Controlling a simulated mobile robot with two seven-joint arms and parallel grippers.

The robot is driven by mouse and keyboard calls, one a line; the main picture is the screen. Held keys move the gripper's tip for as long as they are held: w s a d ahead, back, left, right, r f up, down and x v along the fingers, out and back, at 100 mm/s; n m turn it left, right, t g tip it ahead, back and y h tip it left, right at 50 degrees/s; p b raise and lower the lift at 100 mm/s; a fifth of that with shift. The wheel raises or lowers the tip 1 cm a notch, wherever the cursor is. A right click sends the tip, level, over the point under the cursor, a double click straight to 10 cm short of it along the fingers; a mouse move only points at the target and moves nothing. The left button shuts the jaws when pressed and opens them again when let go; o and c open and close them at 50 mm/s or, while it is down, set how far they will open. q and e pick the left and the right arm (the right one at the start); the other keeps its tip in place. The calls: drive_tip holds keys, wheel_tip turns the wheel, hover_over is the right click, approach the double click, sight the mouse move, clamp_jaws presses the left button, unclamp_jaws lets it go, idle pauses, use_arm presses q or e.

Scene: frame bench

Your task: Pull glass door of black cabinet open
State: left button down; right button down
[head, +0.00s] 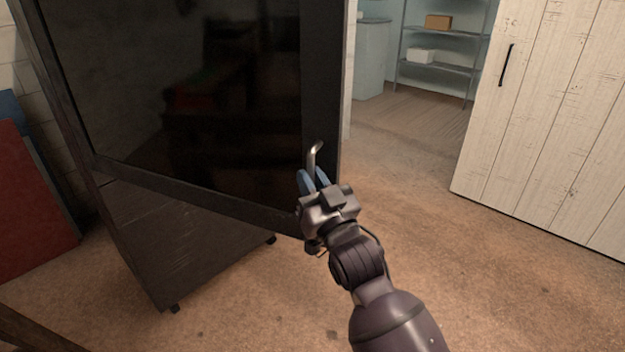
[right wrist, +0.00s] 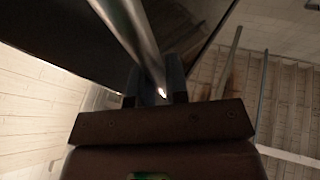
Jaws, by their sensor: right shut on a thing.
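The black cabinet (head: 190,235) stands at the left of the head view, on short feet. Its dark glass door (head: 180,90) has a wide black frame, and dim reflections show in the glass. A metal handle (head: 314,152) sits on the door's right frame. My right gripper (head: 314,181) is at the handle's lower part with its blue fingers shut on it. In the right wrist view the handle (right wrist: 130,35) runs down between the two fingers (right wrist: 156,88). My left gripper is not in view.
A white plank door (head: 550,110) with a black handle stands at the right. Grey shelves (head: 440,68) with boxes stand in the room behind. A red panel (head: 35,205) leans at the far left. The brown floor (head: 450,260) right of the cabinet is clear.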

drive_tip(key=shift+s+a, duration=0.1)
drive_tip(key=shift+s, duration=0.05)
idle(0.3)
drive_tip(key=c, duration=1.1)
unclamp_jaws()
drive_tip(key=shift+c, duration=0.2)
drive_tip(key=b+v, duration=0.1)
drive_tip(key=v, duration=0.9)
drive_tip(key=shift+s+d+f+b, duration=0.2)
drive_tip(key=shift+s+b, duration=0.1)
drive_tip(key=shift+b, duration=0.05)
